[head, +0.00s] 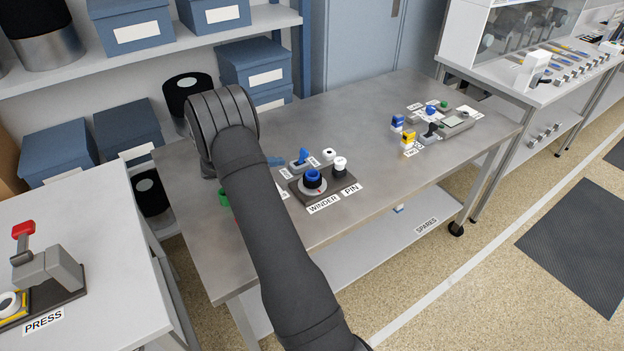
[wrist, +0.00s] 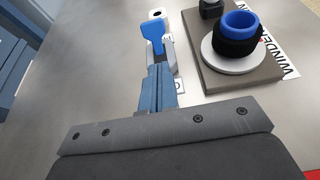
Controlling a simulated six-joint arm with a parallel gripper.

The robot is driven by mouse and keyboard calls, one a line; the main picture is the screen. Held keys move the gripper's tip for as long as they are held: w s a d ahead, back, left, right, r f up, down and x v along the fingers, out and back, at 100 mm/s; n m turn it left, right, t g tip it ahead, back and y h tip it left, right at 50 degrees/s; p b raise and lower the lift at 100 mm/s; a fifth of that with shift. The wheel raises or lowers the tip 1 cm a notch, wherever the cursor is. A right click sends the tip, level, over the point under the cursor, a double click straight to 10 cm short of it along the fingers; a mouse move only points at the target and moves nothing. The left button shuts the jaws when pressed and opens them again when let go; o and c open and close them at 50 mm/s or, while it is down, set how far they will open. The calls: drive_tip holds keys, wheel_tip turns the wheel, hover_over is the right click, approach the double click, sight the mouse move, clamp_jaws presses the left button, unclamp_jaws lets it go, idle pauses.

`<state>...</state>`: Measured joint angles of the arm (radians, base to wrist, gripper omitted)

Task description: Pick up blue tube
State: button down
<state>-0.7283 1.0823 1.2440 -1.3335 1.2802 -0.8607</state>
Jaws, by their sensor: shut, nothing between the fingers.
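A short blue tube (head: 313,174) stands upright inside a black ring on the winder's round pale plate; it also shows in the wrist view (wrist: 240,22) at the upper right. My gripper (head: 275,161) is over the steel table, left of the winder. In the wrist view its blue fingers (wrist: 158,85) are together with nothing between them, apart from the tube. A blue lever (wrist: 153,35) on a grey base lies just beyond the fingertips; it shows in the head view (head: 303,155) too.
The winder base (head: 320,192) carries a white-topped pin (head: 340,164). A white roll (head: 328,154) sits behind. A green item (head: 223,198) is partly hidden by my arm. The table middle between is clear. A press (head: 48,270) stands at left.

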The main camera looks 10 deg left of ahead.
idle(0.3)
drive_tip(key=c, duration=0.7)
unclamp_jaws()
